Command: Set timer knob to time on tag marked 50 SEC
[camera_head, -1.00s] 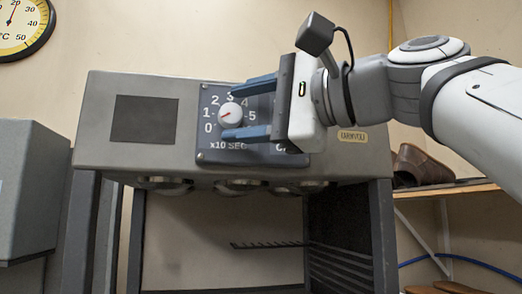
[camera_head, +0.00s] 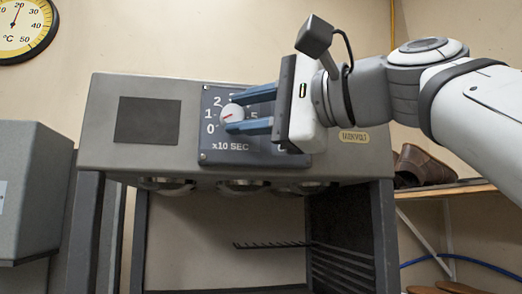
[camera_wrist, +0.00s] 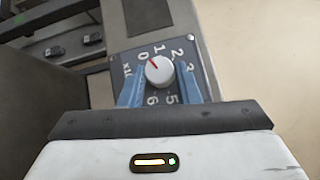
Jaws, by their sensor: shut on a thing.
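The timer knob (camera_head: 232,112) is a round white dial with a red pointer on the dark timer plate (camera_head: 223,158) of the grey machine. The plate reads "x10 SEC" with numbers around the knob. In the wrist view the knob (camera_wrist: 159,72) has its red pointer between 0 and 1. My gripper (camera_head: 230,113) comes from the right, its blue fingers shut on the knob, one above and one below. In the wrist view my gripper (camera_wrist: 160,77) has a finger on each side of it. The fingers hide some numbers in the head view. No tag marked 50 SEC is in view.
The grey machine housing (camera_head: 350,157) stands on dark legs, with a dark blank panel (camera_head: 147,120) left of the plate. A brown shoe (camera_head: 424,166) sits on a wooden shelf at right. Another grey cabinet (camera_head: 30,190) stands at left. A dial thermometer hangs upper left.

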